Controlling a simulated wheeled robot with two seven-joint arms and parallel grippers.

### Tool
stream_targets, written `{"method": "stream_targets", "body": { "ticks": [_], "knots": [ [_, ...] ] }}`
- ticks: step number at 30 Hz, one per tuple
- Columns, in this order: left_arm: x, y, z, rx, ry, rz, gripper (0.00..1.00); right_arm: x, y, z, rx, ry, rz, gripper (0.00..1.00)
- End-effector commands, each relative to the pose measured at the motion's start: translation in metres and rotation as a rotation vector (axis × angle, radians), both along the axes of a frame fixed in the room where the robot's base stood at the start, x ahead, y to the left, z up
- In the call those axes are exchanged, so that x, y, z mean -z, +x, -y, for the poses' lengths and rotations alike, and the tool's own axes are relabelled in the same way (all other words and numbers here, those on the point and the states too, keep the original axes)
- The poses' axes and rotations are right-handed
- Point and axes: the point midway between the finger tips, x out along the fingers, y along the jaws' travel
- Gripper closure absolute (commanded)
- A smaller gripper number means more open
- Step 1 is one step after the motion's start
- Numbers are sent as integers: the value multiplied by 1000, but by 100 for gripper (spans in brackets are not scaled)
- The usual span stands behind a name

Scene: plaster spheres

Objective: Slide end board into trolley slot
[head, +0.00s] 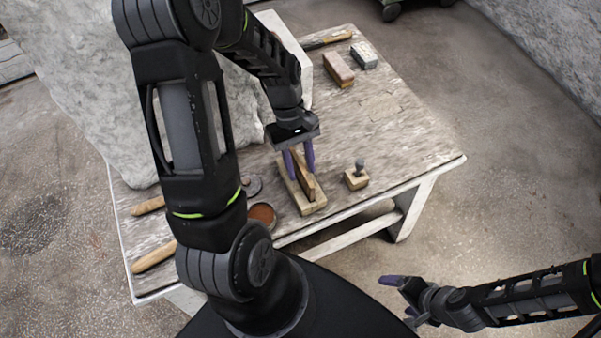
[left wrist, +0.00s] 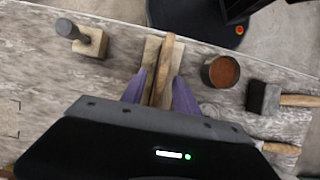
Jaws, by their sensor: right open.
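A thin brown wooden board (head: 306,178) stands on edge along a longer, paler wooden base (head: 311,207) near the front edge of the table. They also show in the left wrist view, the board (left wrist: 165,55) over the base (left wrist: 151,49). Whether the board sits in a slot is hidden. My left gripper (head: 301,166) points down over the board, with its purple fingers (left wrist: 159,80) on either side and small gaps showing. It looks open. My right gripper (head: 396,288) is open and empty, low at the right, off the table.
A block with a grey peg (head: 357,177) stands right of the base. A round tin of reddish powder (head: 262,214) is at its left. Wooden handles (head: 154,256) lie at the left. Two blocks (head: 339,69) (head: 364,55) lie at the back. The table's right middle is clear.

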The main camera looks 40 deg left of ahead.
Motion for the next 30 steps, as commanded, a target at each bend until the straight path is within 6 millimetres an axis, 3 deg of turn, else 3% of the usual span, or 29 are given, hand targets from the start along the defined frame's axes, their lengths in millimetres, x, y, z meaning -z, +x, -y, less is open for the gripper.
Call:
{"method": "stream_targets", "body": {
  "ticks": [14,27,30],
  "knots": [
    [2,0,0,0,0,0,64,1,0,0,0,0,0,12],
    [2,0,0,0,0,0,100,1,0,0,0,0,0,12],
    [2,0,0,0,0,0,100,1,0,0,0,0,0,12]
  ]
}}
